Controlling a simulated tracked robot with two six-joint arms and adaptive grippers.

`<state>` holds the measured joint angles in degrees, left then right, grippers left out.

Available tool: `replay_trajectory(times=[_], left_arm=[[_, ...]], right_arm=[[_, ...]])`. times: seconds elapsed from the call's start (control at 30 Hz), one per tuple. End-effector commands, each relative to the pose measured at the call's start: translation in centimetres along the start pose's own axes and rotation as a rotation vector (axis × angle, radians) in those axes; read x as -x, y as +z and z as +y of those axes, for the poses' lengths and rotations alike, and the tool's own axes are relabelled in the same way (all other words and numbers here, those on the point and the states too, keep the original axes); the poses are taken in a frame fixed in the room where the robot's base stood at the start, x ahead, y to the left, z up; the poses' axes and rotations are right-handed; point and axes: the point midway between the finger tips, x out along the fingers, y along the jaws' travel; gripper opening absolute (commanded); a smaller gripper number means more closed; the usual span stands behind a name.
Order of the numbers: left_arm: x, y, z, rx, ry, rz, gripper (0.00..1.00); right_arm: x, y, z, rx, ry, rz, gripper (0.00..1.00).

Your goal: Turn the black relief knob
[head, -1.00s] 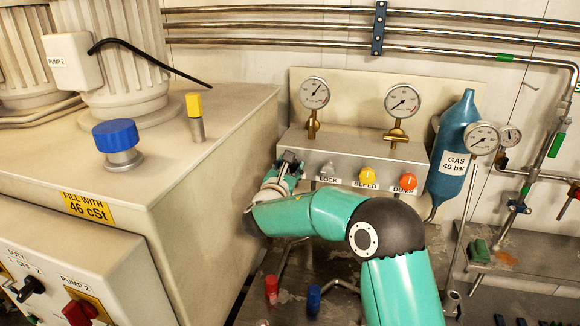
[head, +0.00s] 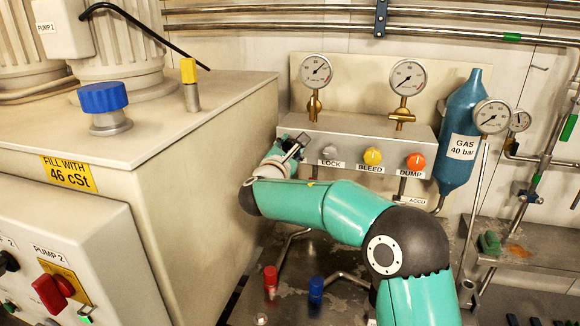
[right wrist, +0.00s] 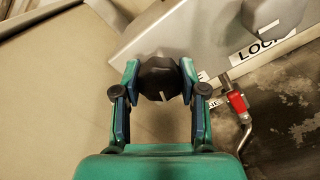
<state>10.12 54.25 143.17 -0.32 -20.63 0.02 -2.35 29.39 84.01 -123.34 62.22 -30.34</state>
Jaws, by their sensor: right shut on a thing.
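The black relief knob (right wrist: 157,80) shows in the right wrist view at the left end of the metal valve block, with a pale pointer line on its face. The fingers of my right gripper (right wrist: 160,95) are shut on it, one on each side. In the head view my right gripper (head: 293,146) is at the block's left end, left of the grey LOCK knob (head: 329,153); the gripper and arm hide the black knob there. My left gripper is not in view.
The valve block (head: 350,133) also carries a yellow BLEED knob (head: 373,156) and an orange DUMP knob (head: 416,161), with two gauges above. A large beige tank (head: 190,170) stands close on the left. A blue gas bottle (head: 460,130) stands right.

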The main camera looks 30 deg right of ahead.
Motion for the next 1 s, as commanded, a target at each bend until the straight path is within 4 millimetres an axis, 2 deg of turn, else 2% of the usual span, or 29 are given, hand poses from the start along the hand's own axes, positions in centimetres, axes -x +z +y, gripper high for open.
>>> replay_trajectory(times=[0.03,0.3,0.7,1.0], left_arm=[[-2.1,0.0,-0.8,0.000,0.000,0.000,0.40],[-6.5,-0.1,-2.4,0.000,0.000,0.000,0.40],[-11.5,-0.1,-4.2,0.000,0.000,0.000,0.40],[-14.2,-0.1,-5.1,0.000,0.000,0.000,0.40]], right_arm=[[0.0,-0.8,-0.6,-0.050,0.001,-0.003,0.07],[0.0,-0.7,-0.6,-0.307,0.000,-0.001,0.07],[0.0,-0.6,-0.6,-0.686,-0.004,0.000,0.07],[-0.1,-0.6,-0.6,-0.953,-0.007,-0.001,0.07]])
